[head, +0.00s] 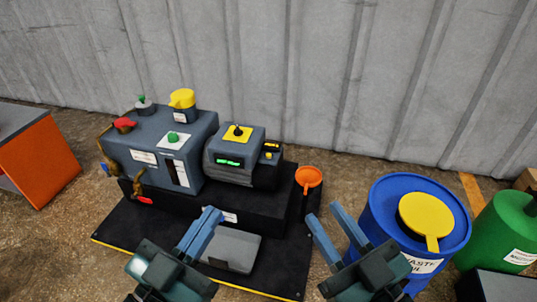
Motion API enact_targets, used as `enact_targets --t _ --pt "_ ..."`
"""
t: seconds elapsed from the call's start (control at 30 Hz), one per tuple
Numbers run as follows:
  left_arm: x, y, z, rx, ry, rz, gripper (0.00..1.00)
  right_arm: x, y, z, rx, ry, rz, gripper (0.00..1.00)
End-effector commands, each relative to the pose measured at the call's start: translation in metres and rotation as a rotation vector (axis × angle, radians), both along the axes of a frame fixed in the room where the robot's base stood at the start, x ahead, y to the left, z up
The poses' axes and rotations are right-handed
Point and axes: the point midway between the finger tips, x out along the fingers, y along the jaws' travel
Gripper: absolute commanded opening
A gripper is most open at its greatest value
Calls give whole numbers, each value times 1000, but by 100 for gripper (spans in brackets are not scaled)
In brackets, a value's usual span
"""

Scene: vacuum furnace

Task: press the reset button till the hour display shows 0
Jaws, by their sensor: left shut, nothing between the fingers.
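A grey-blue pump machine (160,155) stands on a black base at the centre left. On its right-hand motor block is a dark display with green lit characters (228,162), too small to read. Just right of it is a small box with a thin yellow lit strip (271,146) and a small yellow part below; I cannot tell which is the hour display or reset button. My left gripper (214,212) is shut and empty in front of the base, below the displays. My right gripper (322,212) is open and empty, further right, near the orange funnel.
A black switch on a yellow plate (238,133) tops the motor block. A green button on a white plate (173,138) and yellow cap (182,98) are on the pump. An orange funnel (308,178), blue waste drum (378,222) and green drum (505,230) stand right.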

Motion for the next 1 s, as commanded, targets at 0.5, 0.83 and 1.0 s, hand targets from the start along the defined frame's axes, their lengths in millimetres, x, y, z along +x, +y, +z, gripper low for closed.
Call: enact_targets --t 0.5,0.83,1.0 --pt "0 0 0 0 1 0 0 0 0 0 0 0 0 0" --pt "0 0 0 0 1 0 0 0 0 0 0 1 0 0" --pt "0 0 0 0 1 0 0 0 0 0 0 1 0 0"
